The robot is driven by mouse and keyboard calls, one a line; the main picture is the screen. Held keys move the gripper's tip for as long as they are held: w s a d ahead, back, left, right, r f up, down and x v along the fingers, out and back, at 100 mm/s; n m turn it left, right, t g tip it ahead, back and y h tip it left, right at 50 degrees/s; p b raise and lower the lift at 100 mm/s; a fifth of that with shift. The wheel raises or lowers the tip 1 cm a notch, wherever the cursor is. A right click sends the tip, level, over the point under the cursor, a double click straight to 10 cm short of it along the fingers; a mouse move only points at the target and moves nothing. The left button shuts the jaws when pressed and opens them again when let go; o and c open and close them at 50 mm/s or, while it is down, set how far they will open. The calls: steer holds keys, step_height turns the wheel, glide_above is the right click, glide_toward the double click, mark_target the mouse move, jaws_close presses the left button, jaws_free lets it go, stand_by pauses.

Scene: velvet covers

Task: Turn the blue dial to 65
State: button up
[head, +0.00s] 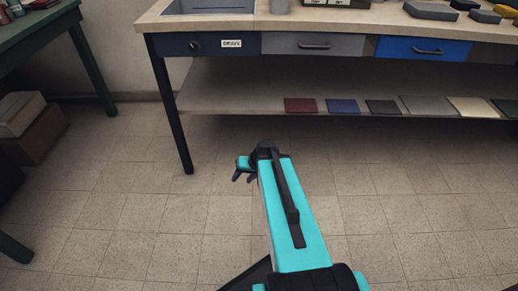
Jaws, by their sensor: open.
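I see no blue dial with a scale in the head view. My gripper (244,178) shows small at the end of my turquoise arm, in the middle of the view. Its dark fingers are apart and nothing shows between them. It hangs over the tiled floor, in front of the workbench (350,25), and touches nothing that I can see. Part of it is hidden behind my arm.
The workbench has a navy drawer (180,44) with a label, a grey drawer (312,60) and a blue drawer (400,49). Several coloured swatches lie on its lower shelf (240,95). A green table (40,25) and boxes (20,113) stand left. The floor between is clear.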

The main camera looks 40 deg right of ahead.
steer(key=s+a+f+n+g, duration=0.1)
steer(key=s+a+f+g, duration=0.2)
steer(key=s+a+f, duration=0.3)
steer(key=s+a+f+n+g+h, duration=0.1)
steer(key=s+a+f+n+g, duration=0.1)
steer(key=s+a+f, duration=0.5)
steer(key=s+a+f+n+g+h, duration=0.1)
steer(key=s+a+f+g, duration=0.3)
steer(key=s, duration=0.9)
steer(key=shift+s+a+f+n, duration=0.1)
steer(key=shift+a+f+n, duration=0.15)
steer(key=shift+a+f, duration=0.45)
steer(key=shift+s+a+f+n, duration=0.1)
steer(key=shift+a+f+n, duration=0.2)
steer(key=shift+f, duration=0.55)
steer(key=shift+s+a+f+n, duration=0.1)
steer(key=shift+a+f+n, duration=0.05)
steer(key=shift+a+f, duration=0.55)
steer(key=shift+s+f+g, duration=0.3)
steer(key=shift+s, duration=0.3)
steer(key=shift+c, duration=0.3)
steer(key=shift+c, duration=1.1)
